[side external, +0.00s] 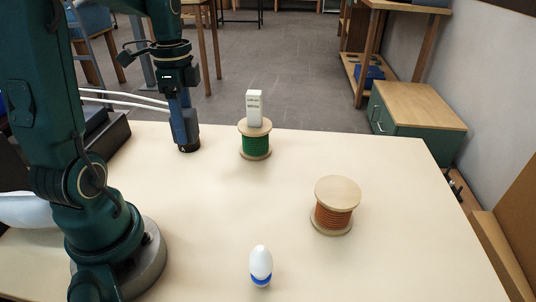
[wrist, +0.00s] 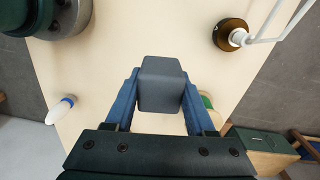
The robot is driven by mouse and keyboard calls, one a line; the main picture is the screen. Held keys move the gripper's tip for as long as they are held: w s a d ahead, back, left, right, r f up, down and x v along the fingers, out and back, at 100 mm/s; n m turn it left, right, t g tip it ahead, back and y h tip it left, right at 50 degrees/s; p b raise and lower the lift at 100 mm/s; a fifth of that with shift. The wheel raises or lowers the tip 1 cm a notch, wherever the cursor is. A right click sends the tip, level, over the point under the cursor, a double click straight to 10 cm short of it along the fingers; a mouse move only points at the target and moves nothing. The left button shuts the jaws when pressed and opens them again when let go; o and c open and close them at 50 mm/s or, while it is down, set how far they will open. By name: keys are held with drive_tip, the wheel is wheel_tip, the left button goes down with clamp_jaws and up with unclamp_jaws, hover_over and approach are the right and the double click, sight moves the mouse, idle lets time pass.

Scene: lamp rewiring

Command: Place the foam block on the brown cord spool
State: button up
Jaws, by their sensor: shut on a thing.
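The foam block (wrist: 162,84) is grey with rounded edges. In the wrist view it sits between the two blue fingers of my gripper (wrist: 160,100), which is shut on it. In the side view my gripper (side external: 186,132) points down at the far left of the table, left of the green spool; the block is small and dark there, and its height above the table is hard to tell. The brown cord spool (side external: 333,217) stands upright at the right of the table, its pale wooden top bare. It does not show in the wrist view.
A green cord spool (side external: 256,143) stands at the far middle with a white box (side external: 254,108) upright on it. A white bulb with a blue base (side external: 260,266) stands near the front. A round brown base with white rods (wrist: 230,36) shows in the wrist view.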

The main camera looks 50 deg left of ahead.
drive_tip(key=w+d+r+m, duration=0.3)
drive_tip(key=w+r+m, duration=0.2)
drive_tip(key=w, duration=0.1)
drive_tip(key=m, duration=0.5)
hover_over(321, 189)
drive_tip(key=f, duration=0.3)
drive_tip(key=shift+a+f, duration=0.3)
drive_tip(key=shift+a, duration=0.1)
drive_tip(key=shift+d+f, duration=0.35)
drive_tip(key=shift+d, duration=0.1)
drive_tip(key=shift+f, duration=1.95)
drive_tip(key=shift+f, duration=0.1)
drive_tip(key=o, duration=1.3)
